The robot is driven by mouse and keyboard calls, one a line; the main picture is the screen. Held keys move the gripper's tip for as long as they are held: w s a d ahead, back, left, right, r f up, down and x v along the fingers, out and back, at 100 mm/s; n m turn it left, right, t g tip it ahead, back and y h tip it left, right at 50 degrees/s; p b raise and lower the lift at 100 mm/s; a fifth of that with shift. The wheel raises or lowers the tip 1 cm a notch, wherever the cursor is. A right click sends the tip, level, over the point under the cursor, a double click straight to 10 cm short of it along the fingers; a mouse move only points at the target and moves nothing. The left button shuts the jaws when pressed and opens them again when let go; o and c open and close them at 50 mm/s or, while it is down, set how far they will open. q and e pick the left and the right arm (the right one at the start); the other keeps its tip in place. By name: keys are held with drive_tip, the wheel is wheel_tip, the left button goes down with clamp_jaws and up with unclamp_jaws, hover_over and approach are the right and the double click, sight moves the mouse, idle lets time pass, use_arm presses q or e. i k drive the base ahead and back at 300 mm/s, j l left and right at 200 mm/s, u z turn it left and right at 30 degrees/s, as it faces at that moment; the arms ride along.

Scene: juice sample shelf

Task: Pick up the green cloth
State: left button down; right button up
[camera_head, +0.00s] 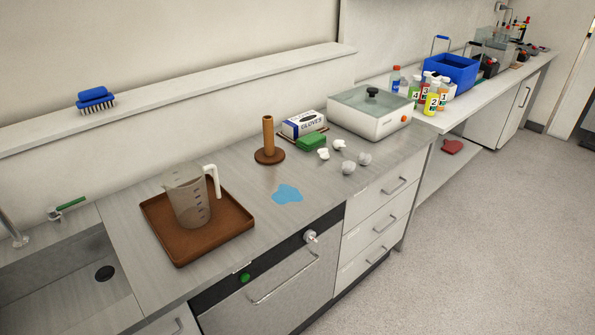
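A green folded cloth (312,142) lies on the grey counter, in front of the box of gloves and beside several white crumpled pieces. It looks like a small flat block and nothing covers it. Neither of my grippers shows in the head view, so nothing is seen touching the cloth.
A wooden post on a round base (269,141) stands left of the cloth, and a glove box (303,123) behind it. A white lidded bath (369,114) stands to the right. Crumpled pieces (348,167) and a blue puddle (287,193) lie in front. A brown tray (228,232) holds a jug (189,204).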

sight(307, 143)
drive_tip(key=i+l+u, duration=0.25)
drive_tip(key=l, duration=0.7)
drive_tip(key=i+l+u, duration=0.2)
drive_tip(key=l, duration=0.8)
drive_tip(key=i+l+u, duration=0.25)
drive_tip(key=l, duration=0.75)
drive_tip(key=l+u, duration=0.2)
drive_tip(key=l, duration=0.8)
